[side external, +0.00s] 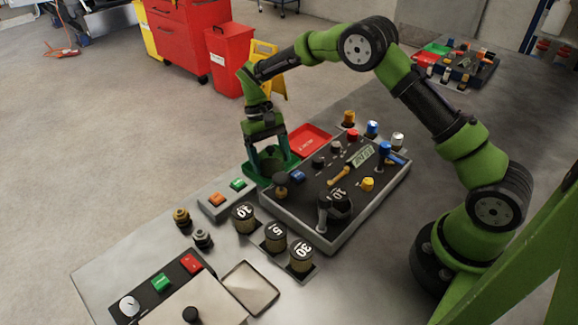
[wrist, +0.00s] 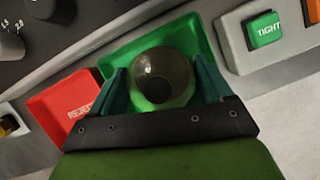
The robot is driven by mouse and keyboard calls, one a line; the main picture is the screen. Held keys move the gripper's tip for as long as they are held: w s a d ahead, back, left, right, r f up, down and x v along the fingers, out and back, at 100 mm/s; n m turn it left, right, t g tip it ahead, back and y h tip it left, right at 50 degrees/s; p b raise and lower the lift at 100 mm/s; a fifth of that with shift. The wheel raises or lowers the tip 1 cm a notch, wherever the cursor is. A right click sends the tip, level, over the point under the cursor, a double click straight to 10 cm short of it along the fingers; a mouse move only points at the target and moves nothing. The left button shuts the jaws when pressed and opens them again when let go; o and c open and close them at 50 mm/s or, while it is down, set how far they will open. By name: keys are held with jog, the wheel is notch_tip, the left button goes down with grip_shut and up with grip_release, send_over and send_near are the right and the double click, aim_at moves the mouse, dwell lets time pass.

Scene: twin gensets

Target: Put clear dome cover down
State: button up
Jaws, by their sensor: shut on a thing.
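The clear dome cover (wrist: 165,72) is between the two teal fingers of my gripper (wrist: 164,88) in the wrist view, seen from above. My gripper (side external: 269,160) points down and is shut on the dome. Behind the dome is a green tray (wrist: 192,28), which also shows beneath my gripper in the side view (side external: 254,179). The dome is over this tray. I cannot tell whether it touches the tray floor. In the side view the fingers mostly hide the dome.
A red REJECT tray (side external: 311,139) lies beside the green tray. A dark control panel (side external: 335,178) with knobs and coloured caps stands close on the right. A small box with orange and green buttons (side external: 228,200) is nearby. Black-topped weights (side external: 274,236) stand in front.

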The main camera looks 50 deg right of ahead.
jog(key=o, duration=0.8)
jog(key=shift+f, duration=0.1)
notch_tip(320, 180, up, 19)
jog(key=w+d+t, duration=0.1)
jog(key=d+t, duration=0.1)
jog(key=s+r+t, duration=0.3)
jog(key=s+r, duration=0.1)
jog(key=s, duration=0.4)
jog(key=s+r+t, duration=0.3)
jog(key=s+r, duration=0.1)
jog(key=s, duration=0.4)
jog(key=s+f+t, duration=0.1)
jog(key=s, duration=0.1)
jog(key=s+f+t, duration=0.1)
jog(key=s, duration=0.2)
jog(key=s+f+m+t, duration=0.1)
jog(key=s+f, duration=0.1)
jog(key=s, duration=0.1)
jog(key=shift+a+y, duration=0.25)
jog(key=shift+y, duration=0.15)
